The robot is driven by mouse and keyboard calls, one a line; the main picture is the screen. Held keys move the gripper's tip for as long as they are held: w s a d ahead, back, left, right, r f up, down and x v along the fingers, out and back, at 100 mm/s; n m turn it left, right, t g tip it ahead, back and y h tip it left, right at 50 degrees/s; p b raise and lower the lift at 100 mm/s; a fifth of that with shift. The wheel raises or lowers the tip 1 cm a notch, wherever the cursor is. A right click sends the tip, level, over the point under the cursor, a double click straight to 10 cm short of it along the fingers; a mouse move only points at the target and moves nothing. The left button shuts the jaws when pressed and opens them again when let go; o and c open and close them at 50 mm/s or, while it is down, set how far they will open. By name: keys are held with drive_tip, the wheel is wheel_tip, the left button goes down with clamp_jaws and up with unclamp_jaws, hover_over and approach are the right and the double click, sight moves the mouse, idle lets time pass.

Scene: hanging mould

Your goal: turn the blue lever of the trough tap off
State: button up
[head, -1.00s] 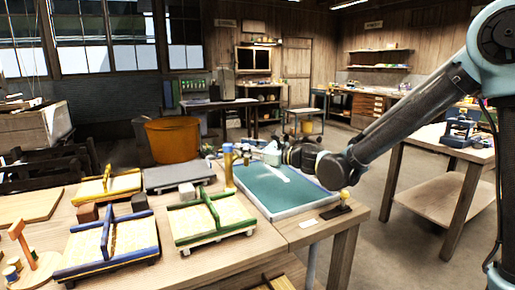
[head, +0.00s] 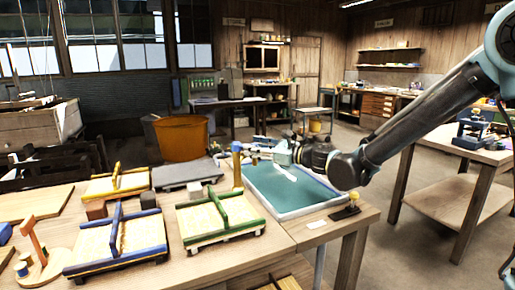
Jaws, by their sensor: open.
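The trough (head: 290,207) is a shallow pale-rimmed basin with a teal surface on the right end of the bench. The tap (head: 238,174) is an upright brass-coloured post at its left edge. The blue lever (head: 236,147) appears at the top of the post; it is small and its angle is hard to tell. My gripper (head: 270,152) reaches in from the right above the trough's far part, its end pointing left toward the tap top. It is open and holds nothing visible. A gap to the lever seems to show, but depth and contact are unclear.
Wooden mould frames with green (head: 221,219), blue (head: 116,243) and yellow (head: 115,184) edges lie left of the trough. A yellow knob on a dark base (head: 346,211) stands at the right bench corner. An orange tub (head: 181,138) stands behind.

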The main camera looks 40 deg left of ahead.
drive_tip(key=w+d, duration=0.2)
drive_tip(key=d, duration=1)
